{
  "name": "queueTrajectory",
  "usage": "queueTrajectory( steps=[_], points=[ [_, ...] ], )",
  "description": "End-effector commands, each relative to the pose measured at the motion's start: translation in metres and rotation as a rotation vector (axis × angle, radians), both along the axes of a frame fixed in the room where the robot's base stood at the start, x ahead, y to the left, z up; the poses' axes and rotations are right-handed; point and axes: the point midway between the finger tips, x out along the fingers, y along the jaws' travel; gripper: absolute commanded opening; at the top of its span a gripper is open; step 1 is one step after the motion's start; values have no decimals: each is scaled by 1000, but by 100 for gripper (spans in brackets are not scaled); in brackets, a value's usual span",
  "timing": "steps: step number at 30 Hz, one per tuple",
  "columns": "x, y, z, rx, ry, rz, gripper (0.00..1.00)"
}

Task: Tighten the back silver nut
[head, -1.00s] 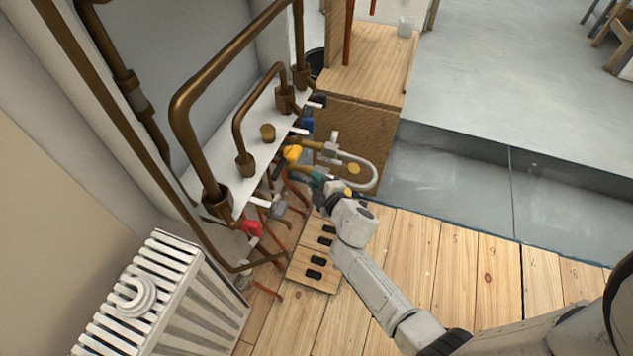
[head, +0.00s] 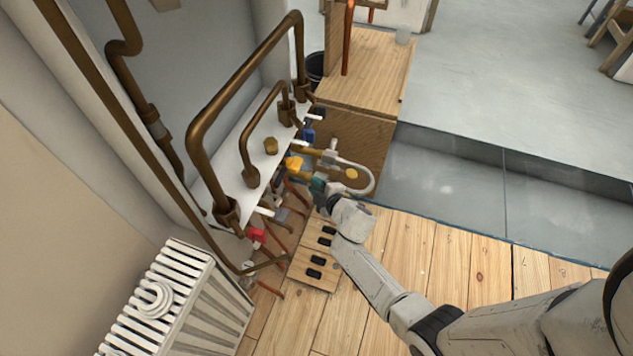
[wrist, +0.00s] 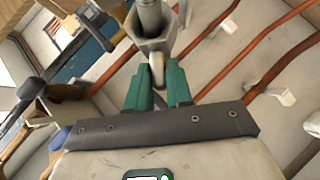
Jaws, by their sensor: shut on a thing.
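My gripper (head: 318,185) reaches in from the right under the white shelf, beside the row of valves. In the wrist view its green fingers (wrist: 158,87) are shut on a silver nut (wrist: 151,45) at the end of a grey pipe (wrist: 152,14). The nut's hexagonal body shows just past the fingertips, and a small silver part lies between the fingers. In the head view the nut is hidden by my gripper, and I cannot tell there which nut it is.
Bronze pipes (head: 245,75) stand on the white shelf (head: 225,165). A yellow valve (head: 293,163), a blue valve (head: 309,133) and a red valve (head: 257,235) line its edge. A white curved hose (head: 368,178) is close behind my gripper. A radiator (head: 180,300) stands at lower left.

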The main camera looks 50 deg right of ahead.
Motion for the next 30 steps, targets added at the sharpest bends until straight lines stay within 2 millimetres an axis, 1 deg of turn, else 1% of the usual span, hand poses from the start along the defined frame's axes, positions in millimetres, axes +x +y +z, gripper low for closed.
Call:
queueTrajectory(
  steps=[11,12,17,18,26,29,30],
  points=[
    [0,-1,1,5,-2,-2,0],
    [0,-1,1,5,-2,-2,24],
    [0,-1,1,5,-1,-1,40],
    [0,-1,1,5,-1,-1,42],
    [-2,1,2,6,1,-1,42],
    [-9,3,7,6,0,0,42],
    [-15,5,10,6,0,0,42]
  ],
)
